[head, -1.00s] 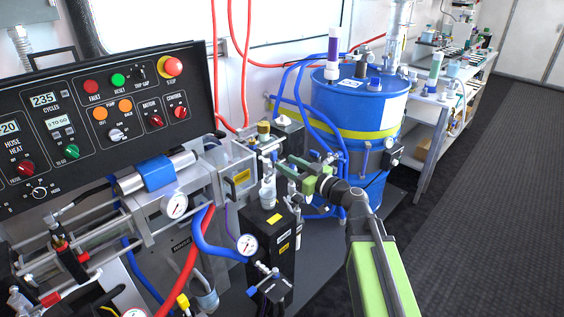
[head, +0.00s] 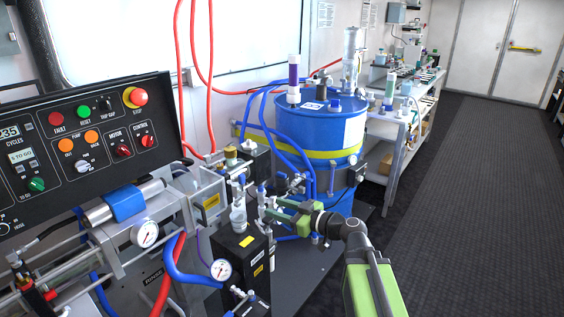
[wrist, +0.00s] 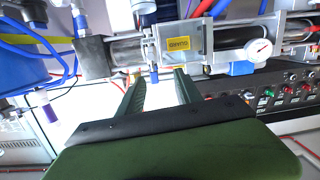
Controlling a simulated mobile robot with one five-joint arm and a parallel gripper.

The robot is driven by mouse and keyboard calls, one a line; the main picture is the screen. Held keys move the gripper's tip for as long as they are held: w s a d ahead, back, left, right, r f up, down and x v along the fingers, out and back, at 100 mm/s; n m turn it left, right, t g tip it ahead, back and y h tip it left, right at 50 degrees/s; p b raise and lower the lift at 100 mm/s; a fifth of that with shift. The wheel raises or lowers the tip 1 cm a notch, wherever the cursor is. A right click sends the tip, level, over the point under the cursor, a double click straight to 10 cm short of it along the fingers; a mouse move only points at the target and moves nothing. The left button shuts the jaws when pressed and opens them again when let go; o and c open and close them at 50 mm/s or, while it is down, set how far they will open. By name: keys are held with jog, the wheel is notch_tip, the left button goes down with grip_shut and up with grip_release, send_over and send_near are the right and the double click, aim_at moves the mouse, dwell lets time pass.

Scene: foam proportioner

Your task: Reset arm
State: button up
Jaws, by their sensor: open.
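My green arm and gripper (head: 275,208) reach in from the lower right in the head view, in front of the blue drum and beside the pump fittings. In the wrist view my gripper (wrist: 155,78) shows two green fingers spread apart with nothing between them. The wrist view looks tilted at the proportioner's cylinder (wrist: 235,40), with its yellow guard label (wrist: 180,42) beyond the fingertips. Whether the fingers touch any fitting is hard to tell.
The control panel (head: 85,140) and cylinders with gauges stand at the left. The blue drum (head: 340,128) with hoses stands behind my gripper. A black pump block (head: 238,262) is close by on the left. A shelf bench (head: 405,135) lines the wall. Dark floor at the right is clear.

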jog(key=s+d+f+m+g+h, duration=0.1)
jog(key=s+d+f+g+h, duration=0.15)
jog(key=f, duration=0.45)
jog(key=s+d+f+m+g+h, duration=0.1)
jog(key=s+d+f+g+h, duration=0.2)
jog(key=f, duration=0.5)
jog(key=s+d+f+m+g+h, duration=0.3)
jog(key=s+d+f+m+h, duration=0.3)
jog(key=d, duration=0.4)
jog(key=s+d+m+g+h, duration=0.1)
jog(key=s+d+m+h, duration=0.1)
jog(key=s+d+m, duration=0.1)
notch_tip(320, 180, up, 16)
jog(key=m+p, duration=0.1)
jog(key=p, duration=1.4)
jog(key=shift+w+p, duration=0.25)
jog(key=shift+p, duration=0.15)
